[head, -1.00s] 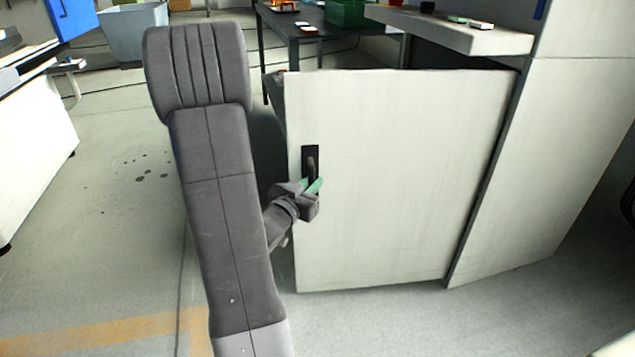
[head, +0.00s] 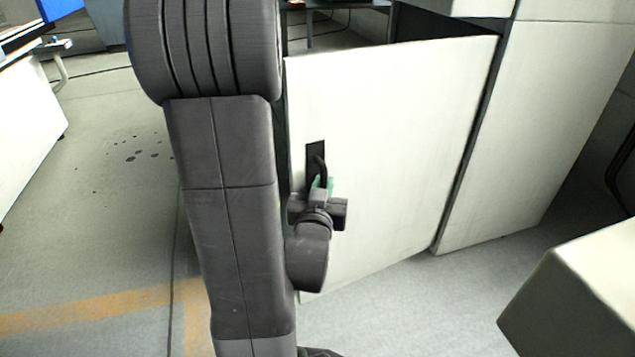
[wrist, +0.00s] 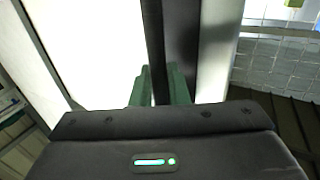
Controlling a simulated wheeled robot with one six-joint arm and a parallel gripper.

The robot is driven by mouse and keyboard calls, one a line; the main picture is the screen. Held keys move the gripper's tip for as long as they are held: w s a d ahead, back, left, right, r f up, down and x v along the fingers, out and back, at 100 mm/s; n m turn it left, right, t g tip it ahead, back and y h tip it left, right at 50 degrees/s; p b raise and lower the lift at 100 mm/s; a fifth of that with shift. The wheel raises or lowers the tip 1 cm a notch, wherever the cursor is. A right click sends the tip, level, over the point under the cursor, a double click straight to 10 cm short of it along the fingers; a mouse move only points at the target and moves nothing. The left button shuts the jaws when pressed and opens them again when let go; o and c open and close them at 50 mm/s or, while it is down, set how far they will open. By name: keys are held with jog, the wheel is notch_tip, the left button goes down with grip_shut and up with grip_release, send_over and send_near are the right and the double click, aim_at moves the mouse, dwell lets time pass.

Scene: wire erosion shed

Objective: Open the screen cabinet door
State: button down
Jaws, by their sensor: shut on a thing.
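The screen cabinet door (head: 390,150) is a pale white panel, standing ajar from the cabinet body (head: 540,120), with a dark gap above its top edge. Its black handle (head: 316,160) is on a dark plate near the door's left edge. My gripper (head: 321,186) is at the handle, its green fingers shut on it. In the wrist view the green fingertips (wrist: 160,86) are on either side of the dark handle bar (wrist: 155,45). The exact contact is partly hidden by the gripper body.
A pale box-like block (head: 580,300) stands at the lower right. A white bench (head: 30,125) is at the left edge. A dark table (head: 340,6) stands behind the door. Grey floor (head: 120,220) with an orange stripe lies open at the left.

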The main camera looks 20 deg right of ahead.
jog(key=shift+s+d+r, duration=0.15)
jog(key=shift+s+d, duration=0.05)
jog(key=shift+s, duration=0.05)
jog(key=c, duration=1.5)
grip_release()
jog(key=shift+d, duration=0.15)
